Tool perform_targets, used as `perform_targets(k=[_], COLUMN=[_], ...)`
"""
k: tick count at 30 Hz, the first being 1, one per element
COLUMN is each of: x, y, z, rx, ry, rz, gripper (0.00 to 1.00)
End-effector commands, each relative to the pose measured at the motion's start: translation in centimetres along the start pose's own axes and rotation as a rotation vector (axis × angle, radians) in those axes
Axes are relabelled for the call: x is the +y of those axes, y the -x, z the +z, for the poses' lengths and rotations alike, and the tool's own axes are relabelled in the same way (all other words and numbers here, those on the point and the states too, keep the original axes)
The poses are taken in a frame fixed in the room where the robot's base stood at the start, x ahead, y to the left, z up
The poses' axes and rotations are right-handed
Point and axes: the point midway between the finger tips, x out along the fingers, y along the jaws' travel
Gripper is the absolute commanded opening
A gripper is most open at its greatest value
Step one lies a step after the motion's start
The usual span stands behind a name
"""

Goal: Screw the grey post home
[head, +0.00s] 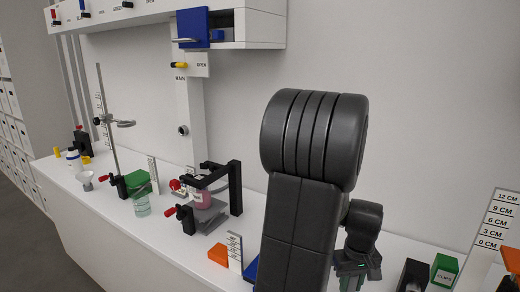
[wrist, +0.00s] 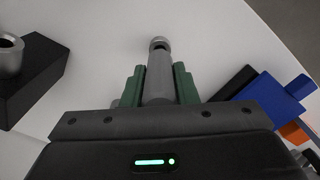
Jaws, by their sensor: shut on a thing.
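A grey post (wrist: 160,78) stands out between the green fingers of my gripper (wrist: 158,86) in the wrist view. It is a plain cylinder with a rounded end that has a dark notch or hole. My gripper is shut on it. In the head view my gripper (head: 357,266) is low at right of centre, partly behind my own arm, and I cannot make out the post there. Whether the post's far end touches anything cannot be told.
A black block (wrist: 35,85) with a grey ring (wrist: 10,55) is at left in the wrist view; a blue piece (wrist: 265,100) lies at right. In the head view a green clips box (head: 444,270) and a height scale (head: 492,225) stand right, a black clamp frame (head: 235,188) left.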

Motion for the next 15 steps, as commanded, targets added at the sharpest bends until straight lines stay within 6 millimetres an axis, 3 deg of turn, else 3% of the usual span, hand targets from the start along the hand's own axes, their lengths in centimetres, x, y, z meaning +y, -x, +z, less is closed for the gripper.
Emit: perform_targets(k=[8, 9, 12, 15], x=[0.00, 0.00, 0.00, 0.00], y=[0.00, 0.00, 0.00, 0.00], z=[-0.01, -0.01, 0.00, 0.00], rx=[0.000, 0.000, 0.000, 0.000], ry=[-0.036, -0.036, -0.035, -0.035], rz=[0.000, 0.000, 0.000, 0.000], gripper=[0.00, 0.30, 0.50, 0.52])
